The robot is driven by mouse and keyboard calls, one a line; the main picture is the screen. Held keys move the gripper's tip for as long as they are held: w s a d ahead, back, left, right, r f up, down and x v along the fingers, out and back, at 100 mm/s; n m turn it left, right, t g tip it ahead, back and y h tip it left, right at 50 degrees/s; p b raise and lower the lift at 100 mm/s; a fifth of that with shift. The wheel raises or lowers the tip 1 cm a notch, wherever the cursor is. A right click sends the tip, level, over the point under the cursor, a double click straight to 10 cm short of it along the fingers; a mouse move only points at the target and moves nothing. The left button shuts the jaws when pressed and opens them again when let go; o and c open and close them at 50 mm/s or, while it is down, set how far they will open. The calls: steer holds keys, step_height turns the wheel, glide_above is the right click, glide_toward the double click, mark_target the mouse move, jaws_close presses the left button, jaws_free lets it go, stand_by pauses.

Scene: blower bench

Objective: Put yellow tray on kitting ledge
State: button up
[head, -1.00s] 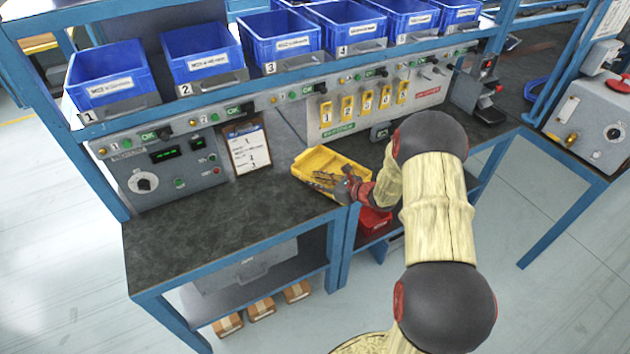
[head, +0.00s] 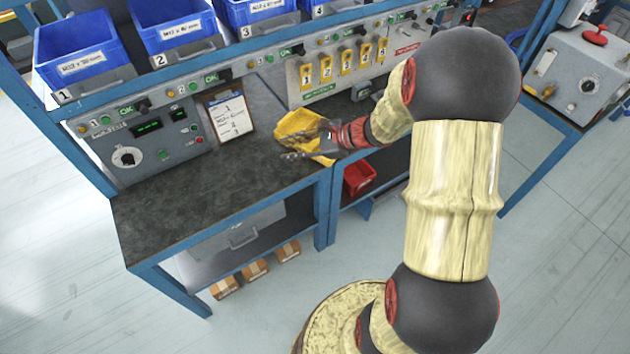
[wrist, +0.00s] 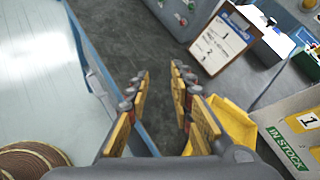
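The yellow tray (head: 296,122) is on the dark worktop, right of the clipboard and near the bench's front edge. My gripper (head: 290,147) reaches in from the right, in front of the tray, and hides part of it. In the wrist view the two fingers (wrist: 160,85) stand apart with nothing between them. The tray (wrist: 238,125) shows behind and to the right of the right finger there. I cannot tell whether the finger touches it. I cannot tell which surface is the kitting ledge.
The worktop (head: 190,205) is clear on the left. A clipboard (head: 231,117) leans at the back by a grey control panel (head: 150,150). Labelled blue bins (head: 175,35) line the shelf above. A red bin (head: 359,178) sits below the worktop, right of the tray.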

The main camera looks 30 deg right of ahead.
steer(key=s+a+r+n+g+h, duration=0.3)
steer(key=s+a+r+n+g, duration=0.2)
steer(key=s+a+r+n, duration=0.7)
steer(key=s+d+r+n+t+h, duration=0.1)
steer(key=s+d+r+n+h, duration=0.1)
steer(key=s+n, duration=0.3)
steer(key=s+d+r+n+t+h, duration=0.1)
steer(key=s+d+r+n+h, duration=0.1)
steer(key=s+n, duration=0.3)
steer(key=s+r+h, duration=0.1)
steer(key=s, duration=0.3)
steer(key=shift+d, duration=0.25)
steer(key=shift+o, duration=0.6)
steer(key=shift+w, duration=0.15)
